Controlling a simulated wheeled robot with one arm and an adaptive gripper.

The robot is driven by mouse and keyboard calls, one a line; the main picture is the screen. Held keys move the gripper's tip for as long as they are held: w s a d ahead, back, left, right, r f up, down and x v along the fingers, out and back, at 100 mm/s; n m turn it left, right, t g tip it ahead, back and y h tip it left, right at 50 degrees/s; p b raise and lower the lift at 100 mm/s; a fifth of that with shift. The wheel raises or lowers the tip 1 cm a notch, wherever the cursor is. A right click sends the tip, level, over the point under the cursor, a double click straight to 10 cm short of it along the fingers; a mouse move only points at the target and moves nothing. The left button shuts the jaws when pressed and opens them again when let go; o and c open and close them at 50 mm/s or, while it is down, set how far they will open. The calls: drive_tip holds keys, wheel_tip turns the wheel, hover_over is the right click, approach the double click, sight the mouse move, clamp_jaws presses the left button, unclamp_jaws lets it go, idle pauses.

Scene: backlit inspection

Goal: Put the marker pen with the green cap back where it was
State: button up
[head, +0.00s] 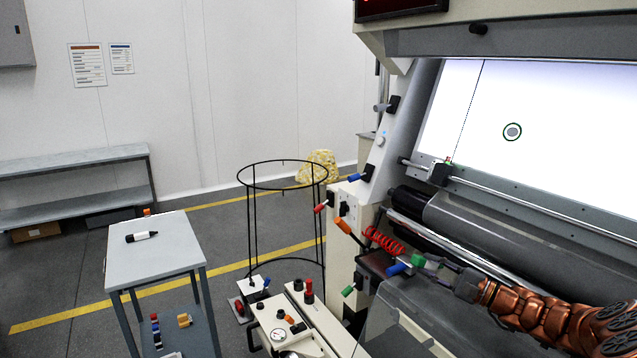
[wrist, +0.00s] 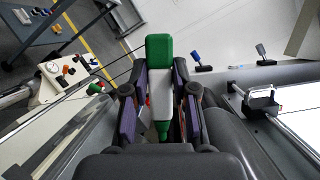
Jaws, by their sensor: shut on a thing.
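The marker pen with the green cap (wrist: 159,90) is between the two purple-padded fingers of my gripper (wrist: 157,100) in the wrist view. Its white barrel lies along the fingers, with the large green cap pointing away from the palm and a small green end near the palm. My gripper (head: 405,265) is shut on it, in front of the inspection machine at the lower right of the head view.
A grey cart (head: 160,258) at left carries a white marker with a black cap (head: 142,236). A black wire hoop stand (head: 283,187) stands near the machine. The lit panel (head: 555,110) is at right, above rollers and a rail. A red coiled hose (head: 384,241) is close to my gripper.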

drive_tip(key=s+a+f+n+g, duration=0.1)
drive_tip(key=s+a+f, duration=0.5)
drive_tip(key=a+f, duration=0.3)
drive_tip(key=shift+a+f+y, duration=0.3)
drive_tip(key=shift+f+y, duration=0.1)
drive_tip(key=shift+f, duration=0.4)
